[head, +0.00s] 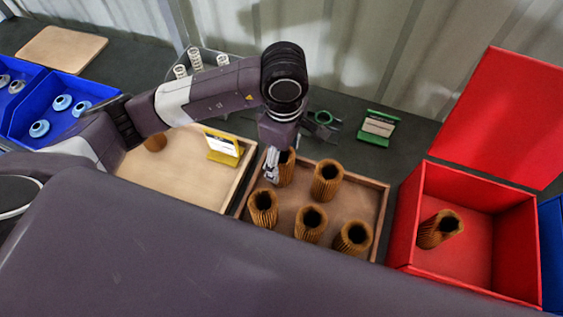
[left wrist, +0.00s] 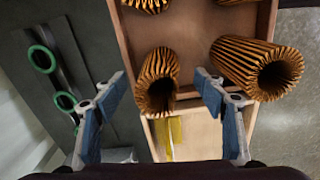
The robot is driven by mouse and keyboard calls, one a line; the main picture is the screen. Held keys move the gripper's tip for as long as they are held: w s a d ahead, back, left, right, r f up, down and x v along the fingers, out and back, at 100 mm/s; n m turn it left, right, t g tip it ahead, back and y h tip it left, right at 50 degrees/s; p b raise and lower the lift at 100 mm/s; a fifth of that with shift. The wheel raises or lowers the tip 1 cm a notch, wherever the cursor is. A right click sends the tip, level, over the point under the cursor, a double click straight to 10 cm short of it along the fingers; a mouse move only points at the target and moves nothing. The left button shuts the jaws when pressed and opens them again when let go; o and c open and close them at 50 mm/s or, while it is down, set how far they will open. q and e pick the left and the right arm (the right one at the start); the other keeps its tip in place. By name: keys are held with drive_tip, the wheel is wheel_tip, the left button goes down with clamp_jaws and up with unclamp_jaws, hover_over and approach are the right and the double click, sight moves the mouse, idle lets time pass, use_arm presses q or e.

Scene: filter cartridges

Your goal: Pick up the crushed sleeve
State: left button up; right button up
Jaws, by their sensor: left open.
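Several brown pleated sleeves stand in a wooden tray (head: 381,205). My left gripper (head: 271,168) is over the tray's back left corner, by a sleeve (head: 287,168) that it partly hides. In the left wrist view the open fingers (left wrist: 160,86) lie on either side of this sleeve (left wrist: 157,70), with nothing gripped. Its mouth looks narrow and uneven, unlike the rounder mouth of the sleeve (left wrist: 262,72) to its right. I cannot tell whether the fingers touch it. Another sleeve (head: 440,229) leans in the red box (head: 408,225). My right gripper is not in view.
A pale wooden tray (head: 190,185) to the left holds a brown sleeve (head: 155,142) and a yellow card stand (head: 224,148). Blue bins (head: 68,92) stand far left.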

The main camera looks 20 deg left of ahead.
use_arm(q)
drive_tip(key=shift+s+f+p, duration=0.2)
drive_tip(key=shift+f+p, duration=0.2)
drive_tip(key=shift+f, duration=1.4)
drive_tip(key=c, duration=1.2)
